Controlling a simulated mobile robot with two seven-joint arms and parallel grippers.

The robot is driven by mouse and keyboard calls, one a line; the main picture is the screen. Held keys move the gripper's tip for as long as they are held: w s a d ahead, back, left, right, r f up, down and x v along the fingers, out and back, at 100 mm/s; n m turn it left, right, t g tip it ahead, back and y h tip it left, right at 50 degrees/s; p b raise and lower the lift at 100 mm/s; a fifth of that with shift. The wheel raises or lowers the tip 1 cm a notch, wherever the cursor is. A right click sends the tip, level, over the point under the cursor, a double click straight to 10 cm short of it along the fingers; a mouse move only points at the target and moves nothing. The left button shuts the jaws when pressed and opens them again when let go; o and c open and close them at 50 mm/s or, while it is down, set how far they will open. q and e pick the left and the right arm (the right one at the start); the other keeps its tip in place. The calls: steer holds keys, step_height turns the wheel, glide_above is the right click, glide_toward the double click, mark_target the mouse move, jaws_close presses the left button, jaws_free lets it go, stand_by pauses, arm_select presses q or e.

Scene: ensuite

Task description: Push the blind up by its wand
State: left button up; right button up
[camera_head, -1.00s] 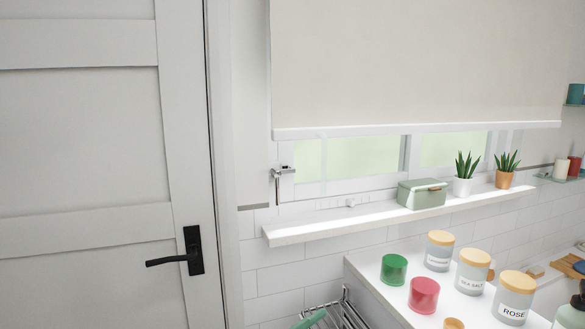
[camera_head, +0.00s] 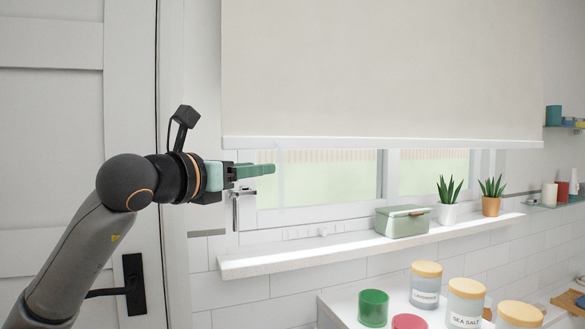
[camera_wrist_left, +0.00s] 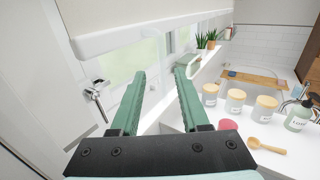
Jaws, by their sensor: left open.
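The cream blind (camera_head: 380,70) hangs over the upper part of the window, and its white bottom bar (camera_head: 400,143) leaves a strip of glass showing. A faint, pale upright strip, apparently the wand (camera_head: 281,178), hangs below the bar near its left end. My left gripper (camera_head: 262,171) is open and empty, with green fingers pointing right, just below the bar's left end and left of the wand. In the left wrist view the open fingers (camera_wrist_left: 160,74) point towards the window below the bar (camera_wrist_left: 140,30); I cannot make out the wand clearly there. My right gripper is out of view.
A window handle (camera_head: 236,207) is just below my left gripper. The sill (camera_head: 290,262) holds a green box (camera_head: 402,222) and two potted plants. Jars (camera_head: 425,285) stand on the counter below. A door with a black handle (camera_head: 133,285) is at the left.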

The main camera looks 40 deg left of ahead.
mark_target(279, 165)
arm_select(q)
steer(key=w+p, duration=0.1)
steer(key=w, duration=0.2)
steer(key=w+p, duration=0.1)
steer(key=w, duration=0.2)
steer(key=w+a+p, duration=0.1)
steer(key=w+p, duration=0.1)
steer(key=w, duration=0.1)
steer(key=shift+w+r, duration=0.1)
steer(key=shift+w, duration=1)
steer(key=shift+c, duration=0.2)
jaws_close()
